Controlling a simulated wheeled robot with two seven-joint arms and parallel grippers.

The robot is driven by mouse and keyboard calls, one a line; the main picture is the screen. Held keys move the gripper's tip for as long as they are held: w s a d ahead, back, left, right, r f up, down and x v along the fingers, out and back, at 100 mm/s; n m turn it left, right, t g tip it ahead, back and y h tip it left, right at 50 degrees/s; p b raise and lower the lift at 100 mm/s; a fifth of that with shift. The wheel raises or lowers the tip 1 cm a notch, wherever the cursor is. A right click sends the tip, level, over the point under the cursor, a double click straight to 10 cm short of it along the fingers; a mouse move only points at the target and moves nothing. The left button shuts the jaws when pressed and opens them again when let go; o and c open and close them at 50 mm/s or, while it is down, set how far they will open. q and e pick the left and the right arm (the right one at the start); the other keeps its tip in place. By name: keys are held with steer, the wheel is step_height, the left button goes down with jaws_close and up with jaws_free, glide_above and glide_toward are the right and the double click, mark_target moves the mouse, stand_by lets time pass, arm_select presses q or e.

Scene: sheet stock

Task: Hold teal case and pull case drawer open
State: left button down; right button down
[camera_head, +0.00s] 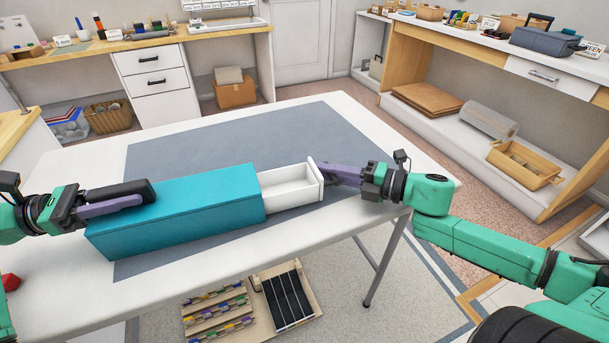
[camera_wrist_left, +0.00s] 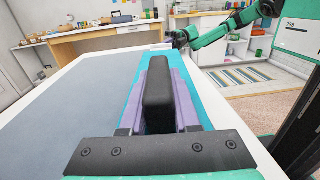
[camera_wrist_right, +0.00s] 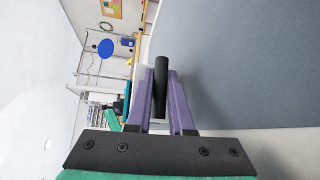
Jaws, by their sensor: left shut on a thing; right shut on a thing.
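The long teal case (camera_head: 190,215) lies on the table with its white drawer (camera_head: 288,186) slid partway out of its right end. The drawer's inside looks empty. My left gripper (camera_head: 138,196) is shut on a black grip (camera_wrist_left: 157,95) on top of the case's left part. My right gripper (camera_head: 335,174) is at the drawer's front panel (camera_head: 316,180), shut on a dark bar-like handle (camera_wrist_right: 160,85). The head view hides most of this handle behind the fingers.
The white table (camera_head: 335,110) has a grey mat (camera_head: 250,135) under and behind the case, mostly clear. A red object (camera_head: 11,282) sits at the far left. A rack with several colourful items (camera_head: 218,312) stands below the front edge.

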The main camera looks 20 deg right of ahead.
arm_select(q)
steer(key=shift+f, duration=0.4)
arm_select(e)
steer(key=shift+d, duration=0.1)
steer(key=c, duration=1.1)
jaws_free()
steer(key=v, duration=1.2)
steer(key=shift+s, duration=0.15)
